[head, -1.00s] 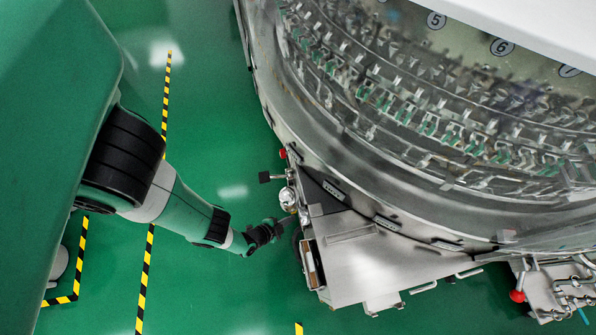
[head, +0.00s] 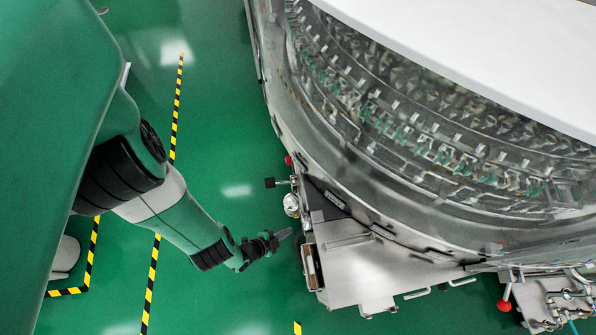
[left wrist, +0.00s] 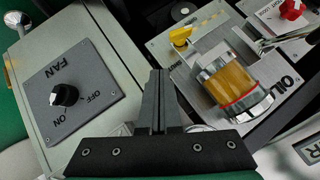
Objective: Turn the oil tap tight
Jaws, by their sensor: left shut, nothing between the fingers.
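In the left wrist view, a grey panel lettered OIL (left wrist: 289,85) carries an amber oil cup (left wrist: 232,88) with a metal cap. A yellow tap handle (left wrist: 180,37) sits on the same panel, left of the cup. A red knob (left wrist: 292,9) shows on a plate at the top right. My left gripper (head: 286,234) is shut and empty, beside the machine's lower left side. In the left wrist view its fingers (left wrist: 160,85) are together, apart from the yellow handle and left of the cup. My right gripper is not in view.
A FAN panel (left wrist: 72,92) with a black OFF/ON knob (left wrist: 64,95) lies left of my fingers. The round steel washer (head: 400,200) fills the right of the head view. Its red ball handle (head: 503,305) is at lower right. Green floor (head: 215,120) is clear left of the machine.

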